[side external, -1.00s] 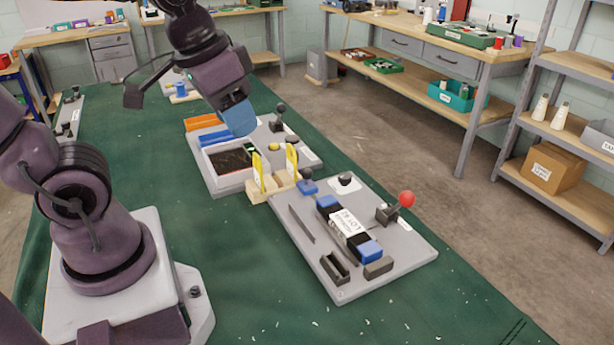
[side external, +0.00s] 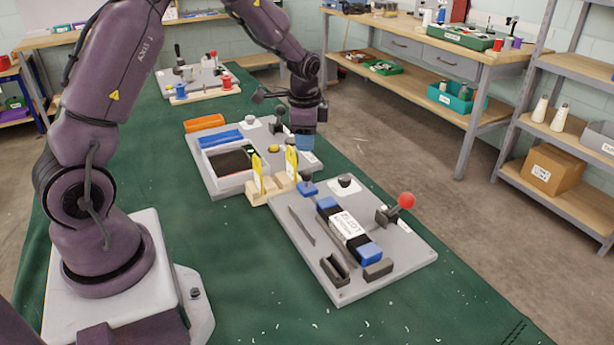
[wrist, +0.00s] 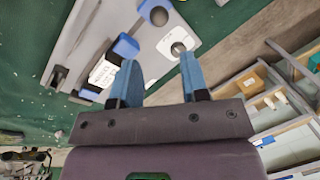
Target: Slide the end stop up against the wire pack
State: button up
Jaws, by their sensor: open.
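The wire pack (side external: 346,228) is a dark bundle with a white printed label, lying on the near grey plate (side external: 310,270). A blue block sits at each end of it: the far one (side external: 327,203) and the near one (side external: 369,253). I cannot tell for sure which part is the end stop. In the wrist view the labelled pack (wrist: 103,73) lies to the left of my fingers, with a blue block (wrist: 126,46) at its upper end. My gripper (side external: 306,143) is open and empty, above the far plate's right side. Its two blue fingers (wrist: 158,75) stand apart in the wrist view.
A red-knobbed lever (side external: 406,199) rises at the near plate's right. Yellow upright tags in a wooden holder (side external: 265,191) stand between the plates. The far plate (side external: 215,185) carries a tray, blue and orange bars and black knobs.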

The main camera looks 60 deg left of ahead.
aim_at(307, 171)
jog(key=f, duration=0.4)
jog(key=w+a+f, duration=0.1)
jog(key=f, duration=0.3)
jog(key=a+f, duration=0.1)
jog(key=f, duration=0.3)
jog(key=shift+w+f, duration=0.15)
jog(key=shift+f, duration=0.15)
grip_shut()
jog(key=shift+d, duration=1.6)
grip_release()
jog(key=shift+a, duration=0.1)
notch_tip(307, 171, up, 13)
jog(key=s+d, duration=0.1)
jog(key=d, duration=0.1)
jog(key=shift+s+f, duration=0.15)
jog(key=shift+s, duration=0.05)
